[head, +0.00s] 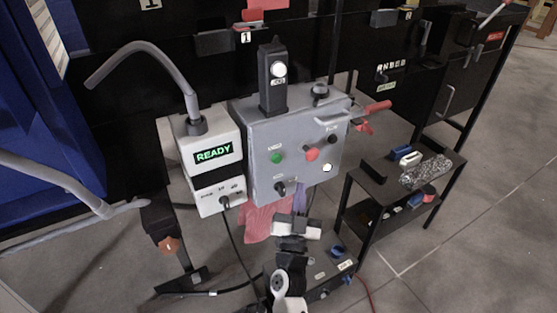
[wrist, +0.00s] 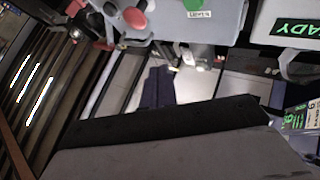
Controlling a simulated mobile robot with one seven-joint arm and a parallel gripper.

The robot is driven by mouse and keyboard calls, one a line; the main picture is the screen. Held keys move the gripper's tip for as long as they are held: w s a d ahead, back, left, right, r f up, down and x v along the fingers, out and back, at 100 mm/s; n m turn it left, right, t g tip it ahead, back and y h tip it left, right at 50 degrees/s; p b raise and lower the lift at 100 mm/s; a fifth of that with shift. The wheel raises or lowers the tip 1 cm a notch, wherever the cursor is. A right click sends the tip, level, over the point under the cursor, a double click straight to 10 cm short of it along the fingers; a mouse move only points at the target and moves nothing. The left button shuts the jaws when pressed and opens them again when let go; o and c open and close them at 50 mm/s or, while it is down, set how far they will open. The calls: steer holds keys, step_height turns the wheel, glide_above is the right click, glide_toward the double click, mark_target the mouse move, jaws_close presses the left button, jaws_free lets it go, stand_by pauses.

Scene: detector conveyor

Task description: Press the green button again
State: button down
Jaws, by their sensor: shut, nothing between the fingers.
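The green button (head: 277,158) is on the left of the front face of a grey control box (head: 262,178). A red mushroom knob (head: 311,154) is to its right. In the wrist view the green button (wrist: 197,3) is cut by the top edge, with the red knob (wrist: 134,18) to its left. My gripper (head: 297,222) is shut and empty, below and in front of the box, apart from the button. A large dark grey part of my gripper fills the bottom of the wrist view.
A white unit (head: 215,176) with a lit green READY display stands left of the box, with a grey hose above and a black cable below. A black side table (head: 376,191) with small items stands at right. Red-handled pliers (head: 372,109) stick out at the box's right.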

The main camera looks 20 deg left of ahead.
steer(key=w+a+p, duration=0.1)
steer(key=w+a, duration=0.4)
steer(key=a, duration=0.1)
steer(key=shift+a, duration=0.35)
steer(key=shift+w+p, duration=0.1)
steer(key=shift+p, duration=0.2)
stand_by(1.6)
steer(key=shift+w+a, duration=0.25)
steer(key=shift+a, duration=0.05)
steer(key=shift+w+a+p, duration=0.3)
steer(key=shift+a+p, duration=0.05)
steer(key=shift+a, duration=0.05)
stand_by(0.7)
steer(key=shift+s+d, duration=0.1)
stand_by(0.3)
steer(key=shift+s+d, duration=0.5)
steer(key=shift+d, duration=0.1)
steer(key=s+d, duration=0.1)
steer(key=d, duration=0.1)
steer(key=s+d, duration=0.2)
stand_by(0.4)
